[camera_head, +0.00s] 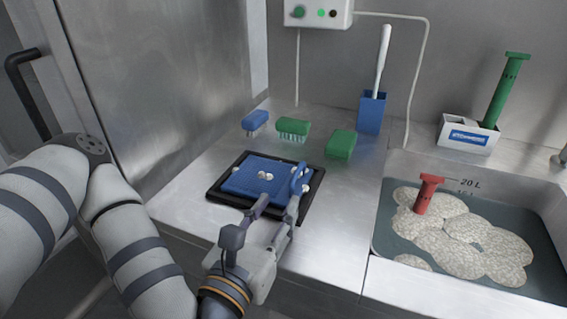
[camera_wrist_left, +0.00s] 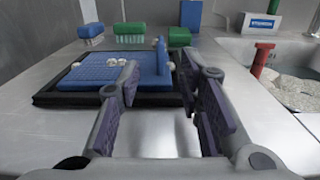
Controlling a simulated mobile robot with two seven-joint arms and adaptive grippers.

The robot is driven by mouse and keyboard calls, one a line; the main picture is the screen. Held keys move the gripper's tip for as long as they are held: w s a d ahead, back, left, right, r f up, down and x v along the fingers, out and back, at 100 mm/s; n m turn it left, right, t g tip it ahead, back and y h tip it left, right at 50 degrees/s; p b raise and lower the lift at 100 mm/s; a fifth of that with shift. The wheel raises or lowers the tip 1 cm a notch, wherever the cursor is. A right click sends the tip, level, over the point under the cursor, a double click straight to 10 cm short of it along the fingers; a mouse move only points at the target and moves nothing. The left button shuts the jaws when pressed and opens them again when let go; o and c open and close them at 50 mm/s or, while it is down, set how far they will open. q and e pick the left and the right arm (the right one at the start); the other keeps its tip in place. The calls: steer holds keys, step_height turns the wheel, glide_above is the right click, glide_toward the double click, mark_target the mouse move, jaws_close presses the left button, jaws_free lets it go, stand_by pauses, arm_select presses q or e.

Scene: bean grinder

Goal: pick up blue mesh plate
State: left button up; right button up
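The blue mesh plate (camera_head: 247,180) lies in a black square tray (camera_head: 216,196) on the steel counter, with several small white pieces on it. Its upright blue handle (camera_head: 299,180) stands at the right side. My left gripper (camera_head: 278,203) is at the near right edge of the tray, its fingers apart and empty. In the left wrist view the fingers of the left gripper (camera_wrist_left: 160,82) are spread. The plate (camera_wrist_left: 88,72) is ahead and to the left, and the handle (camera_wrist_left: 162,58) shows beyond the gap between the fingertips. My right gripper is not in view.
A blue brush (camera_head: 254,121), a green brush (camera_head: 293,128) and a green block-like brush (camera_head: 341,145) sit behind the tray. A blue holder (camera_head: 371,113) stands farther back. A sink (camera_head: 385,235) with a red-handled tool (camera_head: 427,195) is at right. Counter right of the tray is clear.

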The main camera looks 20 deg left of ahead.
mark_target(304, 161)
arm_select(q)
steer(key=shift+w+d, duration=0.1)
steer(key=shift+w, duration=0.85)
steer(key=w, duration=0.9)
steer(key=shift+w, duration=0.3)
jaws_close()
